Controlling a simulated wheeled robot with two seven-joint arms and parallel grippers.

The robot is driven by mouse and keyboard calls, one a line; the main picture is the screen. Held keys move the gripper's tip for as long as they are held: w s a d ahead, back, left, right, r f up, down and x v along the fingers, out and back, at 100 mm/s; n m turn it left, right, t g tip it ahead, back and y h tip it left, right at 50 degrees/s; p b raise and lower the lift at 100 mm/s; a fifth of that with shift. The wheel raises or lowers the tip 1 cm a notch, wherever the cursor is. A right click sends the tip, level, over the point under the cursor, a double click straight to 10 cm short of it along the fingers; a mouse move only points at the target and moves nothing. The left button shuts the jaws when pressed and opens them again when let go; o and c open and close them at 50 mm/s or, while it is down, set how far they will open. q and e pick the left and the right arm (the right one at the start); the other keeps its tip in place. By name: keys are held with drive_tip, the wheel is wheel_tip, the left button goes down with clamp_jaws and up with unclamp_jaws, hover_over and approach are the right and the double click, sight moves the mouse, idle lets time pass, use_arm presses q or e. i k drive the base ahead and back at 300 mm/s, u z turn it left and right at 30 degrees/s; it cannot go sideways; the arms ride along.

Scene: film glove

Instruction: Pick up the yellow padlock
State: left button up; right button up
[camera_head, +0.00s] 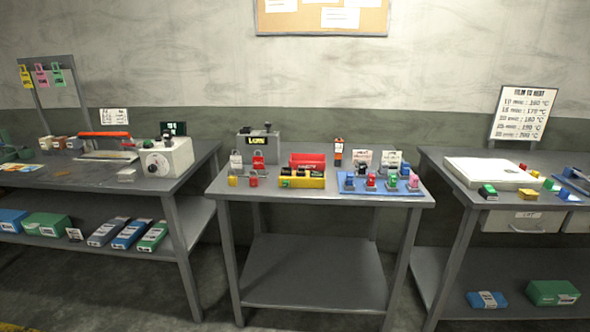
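On the middle table, a small yellow object (232,181), possibly the yellow padlock, sits near the front left corner. It is too small to make out a shackle. A small red object (253,181) sits just to its right. Upright red (258,162) and pale (236,160) lock-shaped pieces stand behind them. A blue mat (347,189) at the right holds several small colored pieces in red, blue, green and pink. Neither of my grippers is in view.
A yellow tray (315,183) with dark items sits mid-table, with a red box (307,161) behind it.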

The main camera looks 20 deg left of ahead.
sight(232, 181)
drive_tip(key=z, duration=0.15)
drive_tip(key=i, duration=1.25)
drive_tip(key=u, duration=0.2)
